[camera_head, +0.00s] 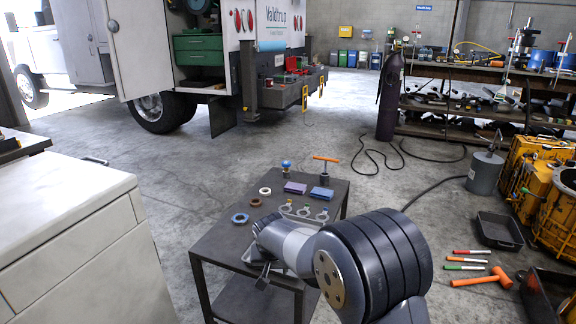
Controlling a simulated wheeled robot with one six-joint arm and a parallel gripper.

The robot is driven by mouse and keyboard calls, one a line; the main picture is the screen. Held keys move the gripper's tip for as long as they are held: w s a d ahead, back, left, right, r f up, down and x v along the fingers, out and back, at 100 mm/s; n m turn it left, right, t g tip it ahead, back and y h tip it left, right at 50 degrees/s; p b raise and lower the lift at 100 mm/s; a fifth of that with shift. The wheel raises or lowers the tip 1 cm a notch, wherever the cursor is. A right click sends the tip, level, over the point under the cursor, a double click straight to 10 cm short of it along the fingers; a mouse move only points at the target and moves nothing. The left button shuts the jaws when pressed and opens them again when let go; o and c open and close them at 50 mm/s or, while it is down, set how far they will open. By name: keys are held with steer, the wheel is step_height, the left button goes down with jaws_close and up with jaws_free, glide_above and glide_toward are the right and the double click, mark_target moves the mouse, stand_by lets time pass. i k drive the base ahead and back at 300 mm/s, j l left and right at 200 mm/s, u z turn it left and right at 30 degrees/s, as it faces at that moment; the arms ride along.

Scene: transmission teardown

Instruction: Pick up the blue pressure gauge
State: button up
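A small upright thing with a blue round top (286,166) stands near the back left edge of the dark table; it looks like the blue pressure gauge, but it is too small to make out a dial. My gripper (263,278) is at the table's front edge, well in front of the gauge and apart from it. Only a dark part of the gripper shows below my light wrist link; my arm hides the rest, and I cannot tell whether it is open.
The table (222,238) also bears a blue ring (240,218), other rings, a purple block (295,188), a blue block (321,193) and an orange-handled tool (326,159). A white cabinet (75,235) stands left. An orange hammer (482,279) lies on the floor at right.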

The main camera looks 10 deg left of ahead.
mark_target(286, 164)
steer(key=i+l+u, duration=0.25)
steer(key=i+l, duration=0.35)
steer(key=i+l+u, duration=0.25)
steer(key=i+l, duration=0.4)
steer(key=i+l+u, duration=0.35)
steer(key=i+l, duration=0.3)
steer(key=i+l+u, duration=0.4)
steer(key=i+l, duration=0.3)
steer(key=l, duration=0.2)
steer(key=i+l, duration=0.4)
steer(key=i+u, duration=0.05)
steer(key=i, duration=0.05)
